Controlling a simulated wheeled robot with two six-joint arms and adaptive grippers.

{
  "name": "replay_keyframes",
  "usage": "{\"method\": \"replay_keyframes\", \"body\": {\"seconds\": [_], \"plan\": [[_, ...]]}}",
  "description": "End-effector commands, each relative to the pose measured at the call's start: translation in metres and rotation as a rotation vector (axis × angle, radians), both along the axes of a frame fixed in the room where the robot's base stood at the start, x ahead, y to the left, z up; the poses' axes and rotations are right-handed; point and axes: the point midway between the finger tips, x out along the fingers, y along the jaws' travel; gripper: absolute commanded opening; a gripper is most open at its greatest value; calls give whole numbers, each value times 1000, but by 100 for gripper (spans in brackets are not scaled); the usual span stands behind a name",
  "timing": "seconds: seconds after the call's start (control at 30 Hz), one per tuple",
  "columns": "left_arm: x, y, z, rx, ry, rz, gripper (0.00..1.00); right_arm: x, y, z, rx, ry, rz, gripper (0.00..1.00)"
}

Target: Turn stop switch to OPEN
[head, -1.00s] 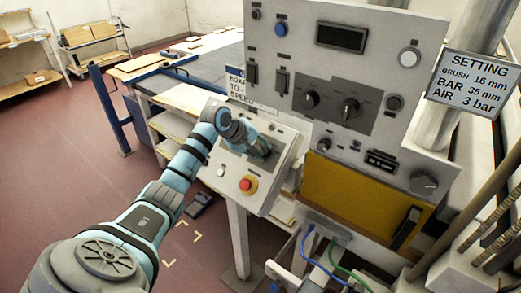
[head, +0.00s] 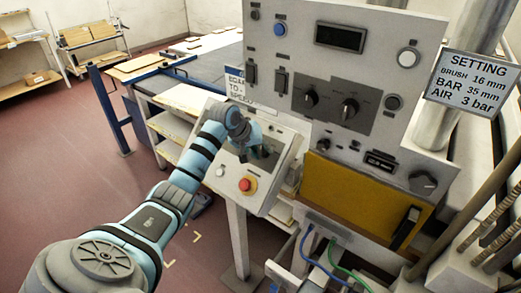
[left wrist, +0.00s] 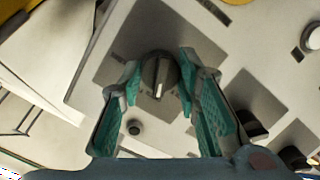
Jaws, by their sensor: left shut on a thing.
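A dark rotary switch knob (left wrist: 159,72) with a white pointer line shows in the left wrist view, on a dark plate. The pointer lies nearly straight down in that picture. My left gripper (left wrist: 158,88) has its teal-padded fingers on both sides of the knob and is shut on it. In the head view my left gripper (head: 258,150) is at the sloped control box (head: 231,182) and hides the knob. No label reading STOP or OPEN is legible. My right gripper is in neither view.
A red push button (head: 248,184) on a yellow base sits low on the sloped box. The tall grey panel (head: 300,60) with several knobs stands just behind and right. A yellow panel (head: 350,190) is below it. Blue and green hoses hang at the lower right.

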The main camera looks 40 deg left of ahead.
Motion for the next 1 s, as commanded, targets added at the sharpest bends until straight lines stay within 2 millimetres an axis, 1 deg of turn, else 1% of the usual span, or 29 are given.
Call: {"method": "replay_keyframes", "body": {"seconds": [0.43,0.47,0.5,0.57,0.77,0.87,0.97,1.0], "plan": [[0,0,-1,7,2,-8,2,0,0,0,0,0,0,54],[0,0,-1,7,2,-8,35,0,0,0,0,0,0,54],[0,0,-1,7,2,-8,41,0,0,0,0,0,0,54],[0,0,-1,7,2,-8,50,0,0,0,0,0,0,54],[0,0,0,8,1,-8,50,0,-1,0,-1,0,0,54],[-1,0,1,8,0,-8,50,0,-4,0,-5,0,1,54],[-5,2,8,9,-1,-7,50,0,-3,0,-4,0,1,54],[-9,2,14,10,-3,-7,50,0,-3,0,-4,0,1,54]]}}
